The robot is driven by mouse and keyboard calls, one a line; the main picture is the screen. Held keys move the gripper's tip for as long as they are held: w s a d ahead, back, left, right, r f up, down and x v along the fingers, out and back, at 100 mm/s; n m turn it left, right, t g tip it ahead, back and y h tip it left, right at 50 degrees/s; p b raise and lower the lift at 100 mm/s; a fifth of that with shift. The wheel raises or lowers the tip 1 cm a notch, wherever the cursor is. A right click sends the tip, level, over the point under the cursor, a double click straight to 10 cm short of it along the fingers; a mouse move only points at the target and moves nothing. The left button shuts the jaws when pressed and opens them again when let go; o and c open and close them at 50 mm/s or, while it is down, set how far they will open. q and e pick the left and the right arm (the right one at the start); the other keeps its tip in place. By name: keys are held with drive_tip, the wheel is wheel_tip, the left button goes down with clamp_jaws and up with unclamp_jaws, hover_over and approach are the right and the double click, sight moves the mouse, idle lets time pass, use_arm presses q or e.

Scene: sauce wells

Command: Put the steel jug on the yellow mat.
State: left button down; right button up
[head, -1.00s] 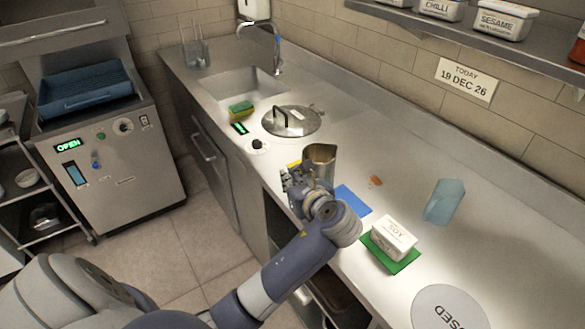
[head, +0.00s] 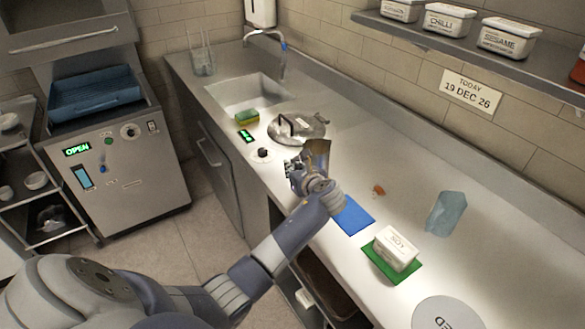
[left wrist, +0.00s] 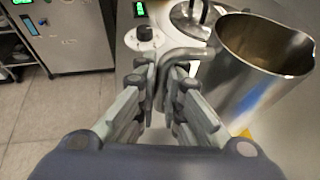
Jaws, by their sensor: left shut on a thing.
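The steel jug (head: 318,154) is at the counter's front part, between the round lid and the blue mat. It fills the upper right of the left wrist view (left wrist: 248,78), open at the top with a brownish interior. My left gripper (head: 304,172) is shut on the jug's bent handle, its fingers also showing in the left wrist view (left wrist: 170,88). A small yellow patch, seemingly the yellow mat (left wrist: 245,133), shows by the jug's lower side; the rest is hidden. I cannot tell whether the jug touches it. My right gripper is out of view.
A blue mat (head: 352,216) lies just right of the jug. A SOY tub (head: 396,247) sits on a green mat (head: 404,274). A round steel lid (head: 312,124) and a black knob (head: 263,152) are close behind. A blue translucent block (head: 446,213) stands further right.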

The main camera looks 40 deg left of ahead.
use_arm(q)
drive_tip(key=shift+w+f, duration=0.1)
drive_tip(key=c, duration=1.7)
unclamp_jaws()
drive_tip(key=shift+f, duration=0.15)
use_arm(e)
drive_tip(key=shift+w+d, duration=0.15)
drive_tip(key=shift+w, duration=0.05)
use_arm(q)
drive_tip(key=b+v, duration=0.1)
drive_tip(key=v, duration=1.1)
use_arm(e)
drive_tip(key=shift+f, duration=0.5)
